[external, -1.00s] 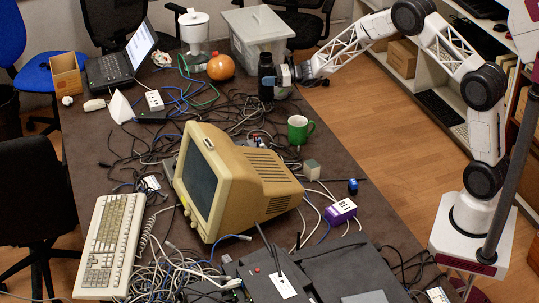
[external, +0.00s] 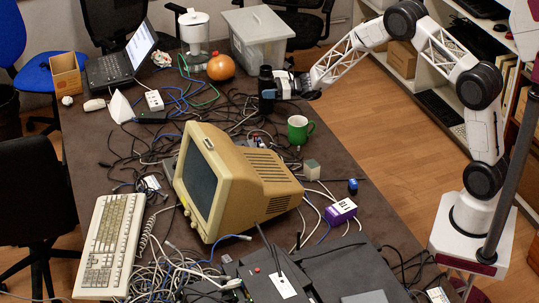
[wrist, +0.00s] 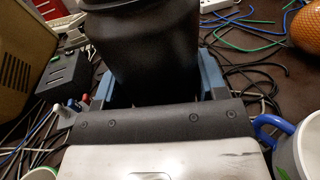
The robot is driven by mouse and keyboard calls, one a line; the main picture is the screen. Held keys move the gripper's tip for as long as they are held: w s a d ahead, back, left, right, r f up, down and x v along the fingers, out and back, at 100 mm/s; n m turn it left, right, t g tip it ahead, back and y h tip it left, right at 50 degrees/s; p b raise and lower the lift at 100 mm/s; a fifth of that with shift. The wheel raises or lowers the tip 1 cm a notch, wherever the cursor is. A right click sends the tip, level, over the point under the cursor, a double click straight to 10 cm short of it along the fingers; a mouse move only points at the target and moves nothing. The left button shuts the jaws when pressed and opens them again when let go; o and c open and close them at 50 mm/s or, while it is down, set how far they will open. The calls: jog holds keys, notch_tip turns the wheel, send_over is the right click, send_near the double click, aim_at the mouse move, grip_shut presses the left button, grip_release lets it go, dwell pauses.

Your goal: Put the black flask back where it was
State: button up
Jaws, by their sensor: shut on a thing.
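The black flask (external: 266,92) stands upright among the cables near the table's far right edge. My gripper (external: 272,88) reaches in from the right and is shut on the flask's side. In the wrist view the black flask (wrist: 155,45) fills the upper middle, between the blue-grey fingers of my gripper (wrist: 155,88). The flask's base is hidden there by the gripper body, and I cannot tell whether it touches the table.
A green mug (external: 298,129) stands in front of the flask. An orange round object (external: 221,67) and a grey bin (external: 258,38) are behind it. The beige monitor (external: 232,180) is nearer the camera. Tangled cables (external: 200,102) cover much of the table around the flask.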

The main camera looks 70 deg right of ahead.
jog(key=shift+f, duration=0.2)
jog(key=shift+f, duration=1.85)
jog(key=shift+f, duration=0.15)
jog(key=o, duration=1.3)
jog(key=shift+s+d, duration=0.3)
jog(key=shift+s, duration=0.1)
jog(key=v, duration=1.1)
jog(key=shift+a+r, duration=0.1)
jog(key=shift+r, duration=0.1)
